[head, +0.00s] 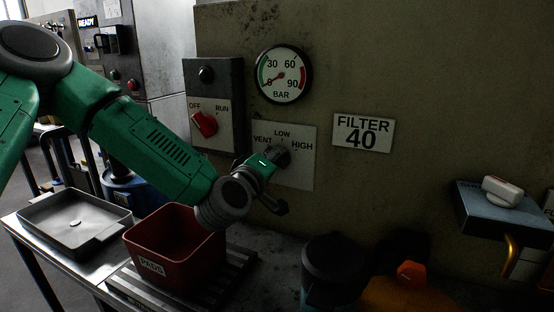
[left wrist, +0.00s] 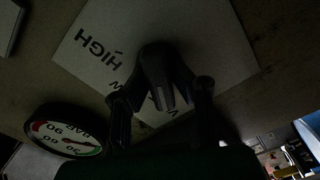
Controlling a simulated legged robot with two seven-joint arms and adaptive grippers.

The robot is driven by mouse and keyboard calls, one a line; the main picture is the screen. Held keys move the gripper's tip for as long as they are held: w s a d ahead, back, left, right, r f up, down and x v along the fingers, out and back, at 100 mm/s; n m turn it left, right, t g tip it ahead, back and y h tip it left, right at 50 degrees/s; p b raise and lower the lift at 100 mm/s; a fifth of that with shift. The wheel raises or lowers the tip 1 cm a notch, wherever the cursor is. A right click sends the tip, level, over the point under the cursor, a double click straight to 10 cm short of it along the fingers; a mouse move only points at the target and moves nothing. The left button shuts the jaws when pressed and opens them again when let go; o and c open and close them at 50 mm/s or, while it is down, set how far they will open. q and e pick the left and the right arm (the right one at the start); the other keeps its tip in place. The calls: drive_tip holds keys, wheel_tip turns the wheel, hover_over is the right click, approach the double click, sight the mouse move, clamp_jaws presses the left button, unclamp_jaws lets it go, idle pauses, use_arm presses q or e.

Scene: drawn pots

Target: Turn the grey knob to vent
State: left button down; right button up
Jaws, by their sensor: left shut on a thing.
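The grey knob (head: 284,153) sits on a pale plate (head: 304,178) marked VENT, LOW and HIGH, fixed to the wall. My left gripper (head: 275,166) reaches it from the left and is shut on the knob. In the left wrist view the dark knob (left wrist: 158,68) shows between the fingers of my left gripper (left wrist: 160,95), with HIGH readable on the plate beside it. The gripper partly covers the knob and its lettering, so I cannot tell which mark the knob points at. My right gripper is not in view.
A red switch (head: 205,123) marked OFF and RUN is left of the plate. A pressure gauge (head: 282,75) hangs above. A red bin (head: 174,252) and a grey tray (head: 73,222) stand below my left arm. A dark lidded container (head: 332,262) stands lower right.

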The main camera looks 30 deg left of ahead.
use_arm(q)
drive_tip(key=c, duration=1.4)
unclamp_jaws()
drive_tip(key=shift+a+f, duration=0.1)
drive_tip(key=shift+f, duration=0.1)
drive_tip(key=shift+c, duration=0.2)
drive_tip(key=shift+a, duration=0.1)
drive_tip(key=shift+s, duration=0.1)
drive_tip(key=s, duration=0.7)
drive_tip(key=shift+s, duration=0.15)
